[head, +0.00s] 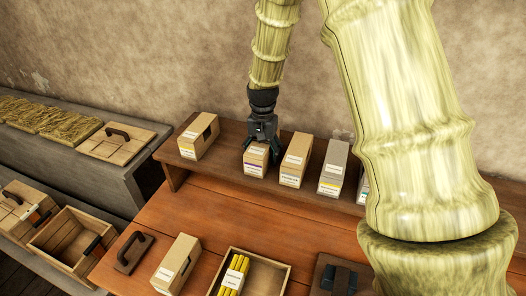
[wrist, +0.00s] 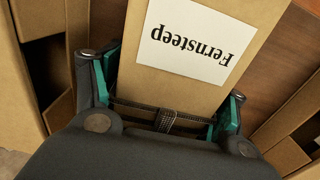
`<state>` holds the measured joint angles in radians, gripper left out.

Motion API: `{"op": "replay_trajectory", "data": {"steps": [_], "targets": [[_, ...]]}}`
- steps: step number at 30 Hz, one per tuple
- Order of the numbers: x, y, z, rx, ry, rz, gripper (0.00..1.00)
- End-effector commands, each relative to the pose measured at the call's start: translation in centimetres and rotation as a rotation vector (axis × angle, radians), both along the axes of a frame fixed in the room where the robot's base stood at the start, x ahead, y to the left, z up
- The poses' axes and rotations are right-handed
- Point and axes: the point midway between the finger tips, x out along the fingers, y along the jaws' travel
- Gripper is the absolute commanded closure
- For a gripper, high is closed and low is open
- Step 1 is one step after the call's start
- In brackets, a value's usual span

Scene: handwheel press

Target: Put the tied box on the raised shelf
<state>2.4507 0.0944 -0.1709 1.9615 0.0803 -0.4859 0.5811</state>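The tied box (head: 255,161) is a small tan carton with a white label, in the row on the raised shelf (head: 222,176). It looks level with its neighbours, but I cannot tell if its base bears on the shelf. In the wrist view the box (wrist: 140,80) has a label reading "Fernsteep" and a dark strap with a buckle (wrist: 167,120). My gripper (head: 262,145) points down over its top. In the wrist view the teal finger pads of my gripper (wrist: 165,112) lie against both sides of the box.
On the shelf, a carton (head: 199,137) stands to the left; another tan carton (head: 296,160) and a grey one (head: 333,168) stand close on the right. The red-brown table (head: 215,215) below holds a carton (head: 176,264) and a tray of yellow sticks (head: 268,272).

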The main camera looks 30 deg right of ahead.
Motion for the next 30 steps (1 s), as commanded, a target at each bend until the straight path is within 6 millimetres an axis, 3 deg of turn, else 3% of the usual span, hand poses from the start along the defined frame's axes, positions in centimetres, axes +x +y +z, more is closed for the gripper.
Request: {"op": "replay_trajectory", "data": {"steps": [14, 30], "targets": [[0.1, 0.1, 0.7, -0.001, -0.002, 0.001, 0.22], [0.1, 0.0, 7.5, -0.002, -0.004, 0.001, 0.22]]}}
